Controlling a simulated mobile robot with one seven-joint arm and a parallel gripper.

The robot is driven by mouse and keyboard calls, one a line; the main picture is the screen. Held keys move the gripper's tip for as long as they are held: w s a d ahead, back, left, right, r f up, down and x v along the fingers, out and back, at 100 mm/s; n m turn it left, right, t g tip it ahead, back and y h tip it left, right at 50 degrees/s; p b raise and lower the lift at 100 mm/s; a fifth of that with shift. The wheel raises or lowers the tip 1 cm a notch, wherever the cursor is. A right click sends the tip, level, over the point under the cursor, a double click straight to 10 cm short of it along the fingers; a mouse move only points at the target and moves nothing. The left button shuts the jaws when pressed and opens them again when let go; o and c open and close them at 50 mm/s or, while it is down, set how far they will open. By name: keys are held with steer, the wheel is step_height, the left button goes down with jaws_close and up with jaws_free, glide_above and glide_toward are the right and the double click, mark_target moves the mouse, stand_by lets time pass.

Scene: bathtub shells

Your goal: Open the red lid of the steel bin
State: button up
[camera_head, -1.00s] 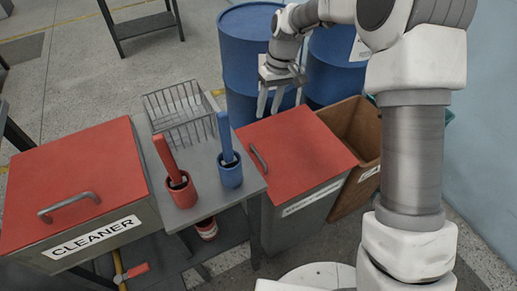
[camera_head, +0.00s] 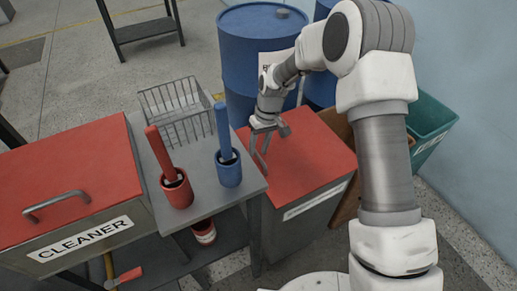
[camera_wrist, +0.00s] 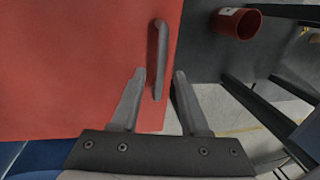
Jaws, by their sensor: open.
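The steel bin (camera_head: 310,215) with the flat red lid (camera_head: 310,160) stands at the middle of the head view. The lid lies closed on it. The lid's grey bar handle (camera_wrist: 157,45) is near the lid's edge in the wrist view. My gripper (camera_head: 261,150) is over the lid's left side, at the handle. In the wrist view my gripper (camera_wrist: 160,75) is open, with one finger on each side of the handle's near end. Neither finger is visibly pressed on the handle. In the head view the fingers overlap the handle, so it is hard to separate.
A second red-lidded box marked CLEANER (camera_head: 75,190) stands at left. A side table (camera_head: 200,195) beside the bin holds a wire basket (camera_head: 176,110), a red holder (camera_head: 177,188) and a blue holder (camera_head: 228,170). Blue drums (camera_head: 238,60) stand behind. A green bin (camera_head: 430,125) stands right.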

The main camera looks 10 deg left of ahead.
jaws_close()
stand_by(1.4)
